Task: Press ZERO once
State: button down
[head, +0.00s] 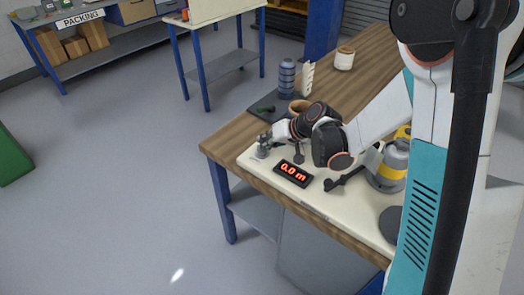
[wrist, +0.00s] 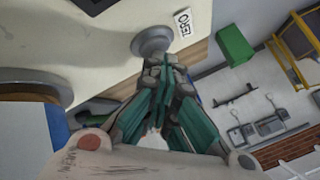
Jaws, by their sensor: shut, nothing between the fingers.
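The ZERO label (wrist: 182,22) is a small white plate in the wrist view, lying on the pale board (wrist: 85,50). Beside it is a grey round button (wrist: 150,40) on a wider base. My gripper (wrist: 160,66) is shut and empty, its fingertips at the near edge of the button; I cannot tell whether they touch it. In the head view my gripper (head: 265,146) is low over the board's left corner and hides most of the button.
A grey and yellow machine (head: 391,165) stands at the right of the board, with a black lever (head: 343,180) in front. A dark tray (head: 268,107), a blue-grey bottle (head: 287,76) and a white pot (head: 344,58) stand behind. The floor left of the bench is clear.

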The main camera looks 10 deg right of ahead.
jog(key=shift+r+p, duration=0.55)
jog(key=shift+r, duration=0.35)
jog(key=shift+r+p, duration=1.7)
jog(key=shift+r, duration=0.8)
